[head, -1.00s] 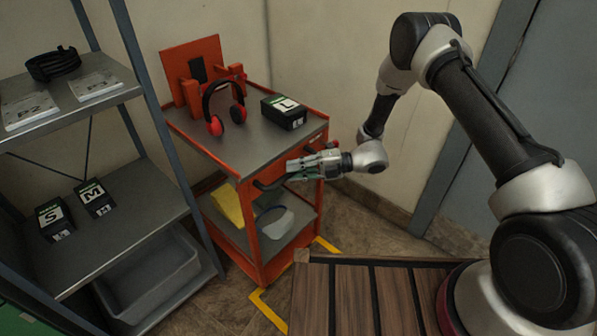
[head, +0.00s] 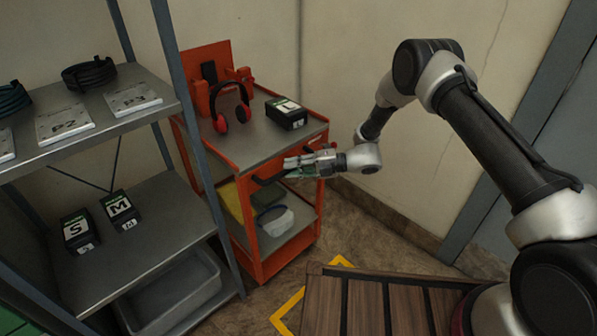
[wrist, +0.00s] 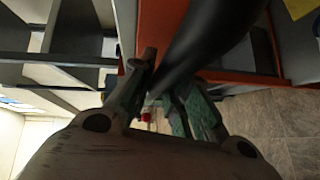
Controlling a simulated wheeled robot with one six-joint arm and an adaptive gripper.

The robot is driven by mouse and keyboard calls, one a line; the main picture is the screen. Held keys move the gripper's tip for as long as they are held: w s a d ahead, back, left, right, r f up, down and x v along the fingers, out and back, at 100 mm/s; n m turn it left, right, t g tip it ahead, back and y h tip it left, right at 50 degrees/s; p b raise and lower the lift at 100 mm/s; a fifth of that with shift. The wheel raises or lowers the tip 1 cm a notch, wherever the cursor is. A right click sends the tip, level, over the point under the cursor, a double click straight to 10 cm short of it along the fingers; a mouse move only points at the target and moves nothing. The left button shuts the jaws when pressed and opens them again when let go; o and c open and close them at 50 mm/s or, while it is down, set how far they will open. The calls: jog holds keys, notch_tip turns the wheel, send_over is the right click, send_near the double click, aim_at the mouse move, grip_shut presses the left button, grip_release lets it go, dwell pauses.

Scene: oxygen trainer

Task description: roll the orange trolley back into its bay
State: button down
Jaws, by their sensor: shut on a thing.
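The orange trolley (head: 264,266) stands against the back wall, just right of the grey shelf unit. Its top tray carries red and black headphones and a box marked L. My gripper (head: 296,166) is shut on the trolley's black handle (head: 268,180) at its front right side. In the wrist view my gripper (wrist: 160,98) closes around the dark handle bar (wrist: 205,40). The bay is marked by yellow floor tape (head: 288,309); the visible tape lies in front of and right of the trolley, partly hidden by my wooden-slatted deck.
The grey shelf unit (head: 150,215) stands close on the trolley's left and covers part of its side. It holds black boxes marked S and M, plates, coiled hoses and a grey bin. Bare floor (head: 375,235) shows right of the trolley, along the wall.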

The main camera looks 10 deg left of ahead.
jog(key=shift+w+a, duration=0.55)
jog(key=shift+a, duration=0.1)
jog(key=c, duration=1.4)
grip_release()
jog(key=shift+o, duration=0.2)
jog(key=w+d+r, duration=0.1)
jog(key=d, duration=1)
jog(key=shift+w+d+r, duration=0.25)
jog(key=shift+d+r, duration=0.1)
jog(key=shift+d, duration=0.05)
